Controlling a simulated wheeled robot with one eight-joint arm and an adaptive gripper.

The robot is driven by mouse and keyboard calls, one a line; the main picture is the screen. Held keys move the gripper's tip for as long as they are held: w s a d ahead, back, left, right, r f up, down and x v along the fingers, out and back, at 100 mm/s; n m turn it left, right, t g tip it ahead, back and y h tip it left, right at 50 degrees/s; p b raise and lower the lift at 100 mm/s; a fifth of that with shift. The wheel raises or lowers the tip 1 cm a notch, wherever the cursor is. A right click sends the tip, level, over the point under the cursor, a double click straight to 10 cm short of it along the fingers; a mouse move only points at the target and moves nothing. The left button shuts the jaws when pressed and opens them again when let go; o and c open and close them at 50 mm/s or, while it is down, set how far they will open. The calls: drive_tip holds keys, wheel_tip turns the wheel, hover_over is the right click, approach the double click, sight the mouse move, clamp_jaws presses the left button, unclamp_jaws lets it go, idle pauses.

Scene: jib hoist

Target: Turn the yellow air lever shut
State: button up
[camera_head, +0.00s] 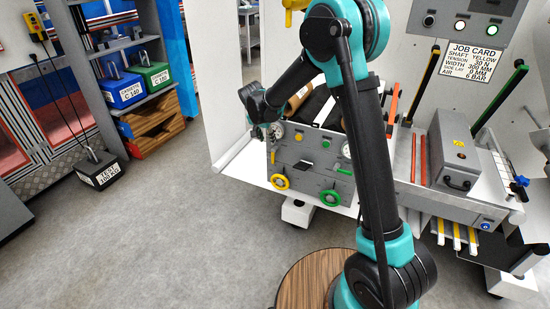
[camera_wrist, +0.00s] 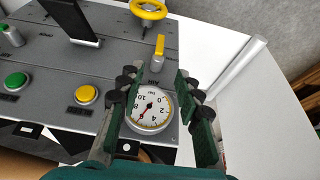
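The yellow air lever (camera_wrist: 160,46) stands on a small grey valve body at the panel's edge in the wrist view, above the printed word AIR. It also shows small in the head view (camera_head: 272,157). It lies beyond my fingertips, and nothing touches it. My gripper (camera_wrist: 157,82) is open, with its two green and black fingers apart and nothing held between them. A round white pressure gauge (camera_wrist: 151,107) shows between the fingers, its needle pointing low left, near the 6. In the head view my gripper (camera_head: 262,124) is at the left end of the grey panel.
A yellow handwheel (camera_wrist: 149,9) sits past the lever. A yellow button (camera_wrist: 87,94) and a green button (camera_wrist: 16,81) are left of the fingers. A green handwheel (camera_head: 330,197) is lower right on the panel.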

sight(272, 155)
drive_tip(key=x, duration=1.5)
drive_tip(key=shift+f, duration=0.3)
clamp_jaws()
